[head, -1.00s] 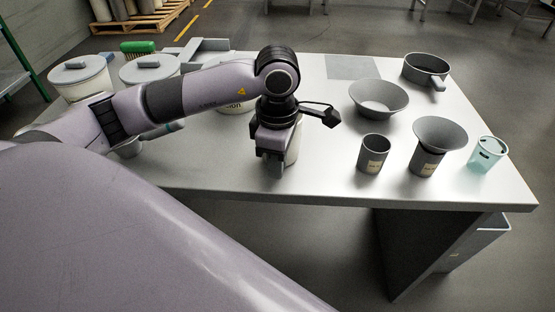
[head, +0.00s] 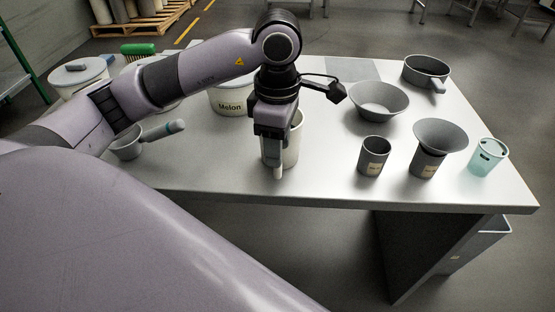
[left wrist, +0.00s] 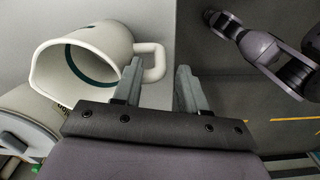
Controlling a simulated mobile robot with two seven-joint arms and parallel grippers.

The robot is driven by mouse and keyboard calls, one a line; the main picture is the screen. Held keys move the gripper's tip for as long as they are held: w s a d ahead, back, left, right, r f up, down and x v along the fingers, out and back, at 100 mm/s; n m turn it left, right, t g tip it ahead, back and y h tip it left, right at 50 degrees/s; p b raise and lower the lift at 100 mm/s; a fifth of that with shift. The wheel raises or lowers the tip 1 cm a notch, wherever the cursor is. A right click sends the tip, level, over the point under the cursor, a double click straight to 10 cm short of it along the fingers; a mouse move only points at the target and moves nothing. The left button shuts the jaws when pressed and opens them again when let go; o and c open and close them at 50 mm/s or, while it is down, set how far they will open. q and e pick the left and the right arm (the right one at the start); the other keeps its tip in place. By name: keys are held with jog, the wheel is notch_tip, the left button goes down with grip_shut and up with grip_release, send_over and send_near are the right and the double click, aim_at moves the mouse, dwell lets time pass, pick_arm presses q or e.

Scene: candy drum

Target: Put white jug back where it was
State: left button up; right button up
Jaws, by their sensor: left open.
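The white jug (head: 293,143) stands upright on the table near the front edge, partly hidden behind my left gripper (head: 277,165) in the head view. In the left wrist view the open mouth of the jug (left wrist: 90,65) faces the camera, with its handle (left wrist: 158,62) on the right. My left gripper is open, and its two fingers (left wrist: 160,88) are apart near the handle. The handle shows by the left finger; whether it lies between the fingers or beyond their tips I cannot tell. A purple arm, seemingly my right one, shows at upper right there; its jaws are unclear.
A tub marked Melon (head: 230,102) stands behind the jug. A grey scoop (head: 128,147) lies to the left. A grey cup (head: 374,156), a funnel on a cup (head: 440,137), a teal cup (head: 488,157) and a bowl (head: 378,100) stand to the right. The front table is clear.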

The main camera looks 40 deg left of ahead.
pick_arm(q)
notch_tip(320, 180, up, 7)
jog(key=shift+p, duration=0.35)
dwell(0.5)
